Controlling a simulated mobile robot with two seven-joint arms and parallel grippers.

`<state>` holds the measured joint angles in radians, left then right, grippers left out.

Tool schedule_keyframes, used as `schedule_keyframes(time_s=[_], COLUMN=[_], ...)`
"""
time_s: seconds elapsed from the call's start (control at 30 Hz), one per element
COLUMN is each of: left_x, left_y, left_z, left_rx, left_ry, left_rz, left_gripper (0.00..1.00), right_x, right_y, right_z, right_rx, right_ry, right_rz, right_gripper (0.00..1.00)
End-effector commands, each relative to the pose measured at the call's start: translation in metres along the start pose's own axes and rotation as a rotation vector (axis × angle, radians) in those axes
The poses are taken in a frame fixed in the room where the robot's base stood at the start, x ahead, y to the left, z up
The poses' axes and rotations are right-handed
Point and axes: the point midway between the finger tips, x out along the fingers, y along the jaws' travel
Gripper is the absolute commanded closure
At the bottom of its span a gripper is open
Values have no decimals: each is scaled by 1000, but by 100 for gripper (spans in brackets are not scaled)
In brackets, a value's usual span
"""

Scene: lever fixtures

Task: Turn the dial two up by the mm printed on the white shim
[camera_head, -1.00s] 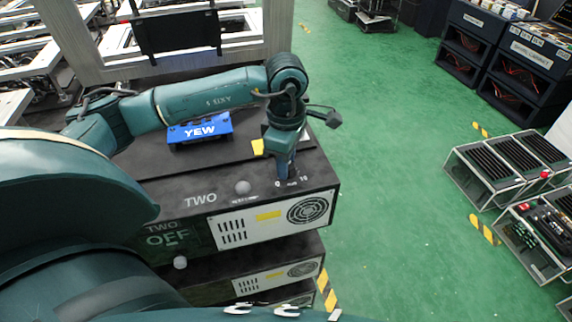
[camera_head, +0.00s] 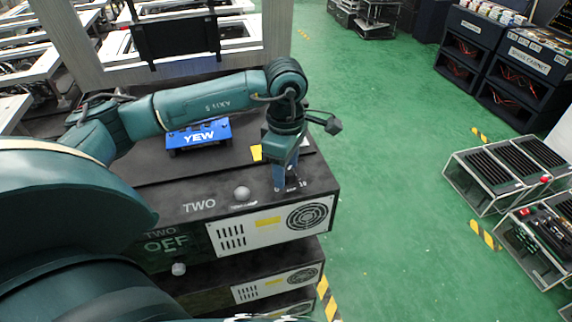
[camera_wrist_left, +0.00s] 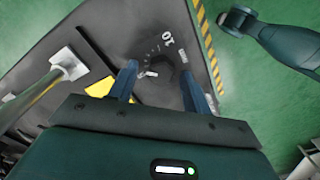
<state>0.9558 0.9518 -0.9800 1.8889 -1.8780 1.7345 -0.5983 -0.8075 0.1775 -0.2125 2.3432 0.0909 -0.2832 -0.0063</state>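The dial is a dark round knob (camera_wrist_left: 155,92) with a small white pointer mark, on top of the black box (camera_head: 320,185). A printed scale ending in "10" lies beside it in the left wrist view. My left gripper (camera_head: 285,184) points down over the dial at the box's front right corner. In the left wrist view its two blue fingers (camera_wrist_left: 160,84) are apart, one on each side of the dial; whether they touch it I cannot tell. I cannot make out the white shim or its print.
A round-knobbed lever (camera_head: 242,193) stands left of the dial, by the "TWO" label. A blue "YEW" block (camera_head: 198,135) sits farther back, and a yellow patch (camera_head: 256,152) lies behind the gripper. Green floor (camera_head: 390,180) is open to the right.

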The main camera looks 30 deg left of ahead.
Motion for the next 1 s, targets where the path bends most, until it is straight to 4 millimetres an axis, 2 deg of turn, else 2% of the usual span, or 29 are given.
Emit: schedule_keyframes(time_s=[0.2,0.33,0.47,0.8,1.0], left_x=[0,-10,-34,-107,-128], left_y=[0,0,0,1,0], left_z=[0,0,0,0,0], left_rx=[-1,-1,0,0,0], left_ry=[2,1,0,0,0], left_rz=[-1,0,3,3,0], left_gripper=[51,51,51,51,51], right_x=[0,0,0,3,6], right_y=[0,0,0,-2,-3], right_z=[0,-1,-1,0,-3], right_rx=[0,0,2,10,14], right_ry=[-1,-1,-6,-23,-21], right_rz=[0,0,-1,-6,-7], right_gripper=[64,64,64,64,64])
